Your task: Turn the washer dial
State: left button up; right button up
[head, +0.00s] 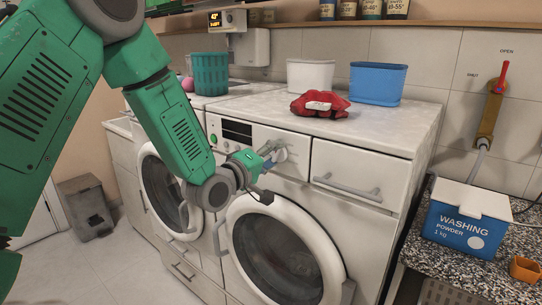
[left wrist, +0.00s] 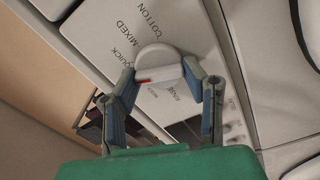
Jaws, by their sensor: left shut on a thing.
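The washer dial (head: 282,154) is a round pale knob on the front panel of the right-hand washer (head: 262,134). In the left wrist view the dial (left wrist: 156,55) shows a raised grip bar with a red mark at one end. Printed labels around it include COTTON, MIXED and QUICK. My left gripper (head: 271,156) reaches the panel from the left. In the left wrist view my left gripper (left wrist: 160,75) has one finger at each end of the bar and is shut on the dial. My right gripper is not in view.
On the washer top stand a red cloth item (head: 320,106), a white bin (head: 310,75) and a blue bin (head: 377,83). A drawer handle (head: 347,187) juts out right of the dial. The round door (head: 280,255) lies below. A washing powder box (head: 466,222) stands at right.

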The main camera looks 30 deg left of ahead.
pick_arm(q)
jog(key=m, duration=0.3)
jog(key=f+m, duration=0.1)
jog(key=shift+s+d+m, duration=0.15)
jog(key=shift+d+m, duration=0.15)
jog(key=shift+m, duration=0.1)
jog(key=m, duration=0.5)
jog(key=shift+b, duration=0.35)
jog(key=m+b, duration=0.1)
jog(key=m, duration=0.4)
jog(key=m+b, duration=0.1)
jog(key=m, duration=0.3)
jog(key=shift+a+m, duration=0.1)
jog(key=shift+m, duration=0.3)
jog(key=shift+r, duration=0.1)
